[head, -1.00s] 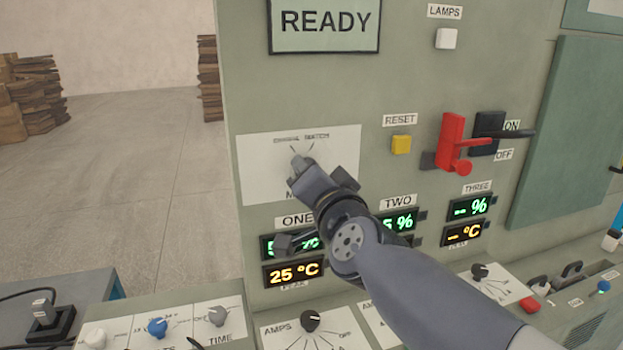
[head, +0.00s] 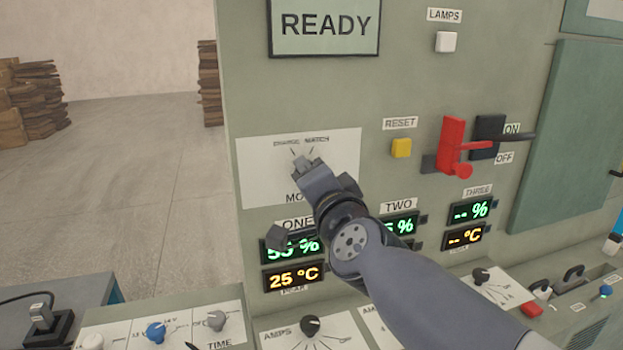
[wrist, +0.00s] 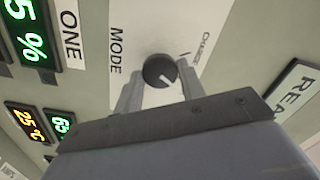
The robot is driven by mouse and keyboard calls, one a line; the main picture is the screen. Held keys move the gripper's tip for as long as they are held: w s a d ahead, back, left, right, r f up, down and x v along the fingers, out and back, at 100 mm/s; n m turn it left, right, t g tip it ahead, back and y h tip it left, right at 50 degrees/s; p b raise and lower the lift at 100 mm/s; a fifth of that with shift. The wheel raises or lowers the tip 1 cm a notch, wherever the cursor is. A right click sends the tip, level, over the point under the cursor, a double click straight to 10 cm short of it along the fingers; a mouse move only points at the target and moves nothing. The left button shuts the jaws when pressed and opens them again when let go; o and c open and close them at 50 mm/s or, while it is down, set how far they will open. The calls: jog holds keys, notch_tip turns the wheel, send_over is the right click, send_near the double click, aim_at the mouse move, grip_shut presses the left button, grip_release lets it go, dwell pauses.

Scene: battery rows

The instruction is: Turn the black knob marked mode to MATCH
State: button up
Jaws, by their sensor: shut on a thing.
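The black mode knob (wrist: 159,72) shows in the wrist view, on a white plate (head: 250,170) with "MODE" below and "CHARGE" and "MATCH" above, as the head view shows it. The knob's white line points toward the lower right of the wrist view, away from the CHARGE tick and toward the MATCH side. My gripper (head: 303,163) is at the plate in the head view, covering the knob. In the wrist view my gripper (wrist: 158,88) has one finger on each side of the knob and is shut on it. The MATCH word is hidden in the wrist view.
A yellow reset button (head: 401,148) and a red lever (head: 452,145) stand to the right. Lit displays (head: 293,277) lie below the plate. A sloping desk with an amps knob (head: 310,326) and a blue knob (head: 156,332) is lower down. A READY screen (head: 324,24) is above.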

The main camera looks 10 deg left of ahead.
jog(key=o, duration=1)
jog(key=p+v, duration=0.4)
jog(key=v, duration=0.6)
jog(key=shift+s+d, duration=0.2)
jog(key=shift+s, duration=0.15)
jog(key=b+x, duration=0.4)
jog(key=x, duration=0.7)
jog(key=shift+s+d, duration=0.1)
